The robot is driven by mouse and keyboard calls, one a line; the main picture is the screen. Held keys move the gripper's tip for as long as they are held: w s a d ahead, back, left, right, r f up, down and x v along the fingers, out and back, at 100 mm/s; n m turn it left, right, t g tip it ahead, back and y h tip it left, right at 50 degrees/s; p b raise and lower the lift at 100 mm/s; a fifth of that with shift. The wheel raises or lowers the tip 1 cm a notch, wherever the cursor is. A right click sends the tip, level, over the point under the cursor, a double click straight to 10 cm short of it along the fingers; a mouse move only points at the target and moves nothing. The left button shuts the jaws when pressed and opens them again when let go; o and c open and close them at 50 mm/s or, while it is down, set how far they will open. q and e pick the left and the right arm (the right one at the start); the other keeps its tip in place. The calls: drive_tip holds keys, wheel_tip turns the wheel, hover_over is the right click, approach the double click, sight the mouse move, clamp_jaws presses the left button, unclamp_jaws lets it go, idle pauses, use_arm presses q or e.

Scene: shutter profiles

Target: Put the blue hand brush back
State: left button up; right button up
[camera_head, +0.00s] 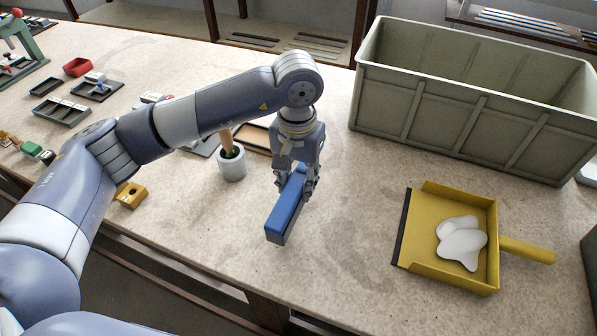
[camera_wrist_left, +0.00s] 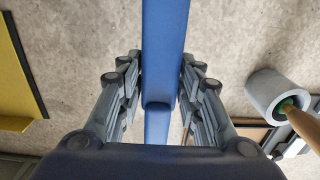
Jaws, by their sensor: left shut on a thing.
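The blue hand brush (camera_head: 286,211) is a long blue bar with a darker underside. My left gripper (camera_head: 296,184) is shut on it and holds it with its long side pointing towards the front of the bench. In the left wrist view the brush (camera_wrist_left: 165,45) runs between the two fingers of the left gripper (camera_wrist_left: 158,90). I cannot tell for sure whether its underside touches the bench. The right gripper is not in view.
A grey cup (camera_head: 232,167) with a wooden-handled tool stands left of the gripper. Small trays (camera_head: 62,112) lie far left. Bench between brush and dustpan is clear.

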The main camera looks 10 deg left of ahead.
sight(299, 167)
use_arm(q)
drive_tip(key=w, duration=0.2)
drive_tip(key=w+p, duration=0.1)
drive_tip(key=w, duration=0.1)
drive_tip(key=shift+a+f, duration=0.15)
drive_tip(key=shift+a, duration=0.05)
wheel_tip(299, 167, down, 3)
drive_tip(key=shift+s+r+p, duration=0.1)
drive_tip(key=shift+r+p, duration=0.1)
drive_tip(key=shift+p, duration=0.5)
drive_tip(key=shift+f, duration=0.45)
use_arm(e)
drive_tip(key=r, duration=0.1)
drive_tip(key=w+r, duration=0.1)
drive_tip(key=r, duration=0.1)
use_arm(q)
drive_tip(key=shift+f+b, duration=0.25)
drive_tip(key=shift+b, duration=0.1)
drive_tip(key=o, duration=0.9)
drive_tip(key=shift+r, duration=0.1)
drive_tip(key=shift+o, duration=0.2)
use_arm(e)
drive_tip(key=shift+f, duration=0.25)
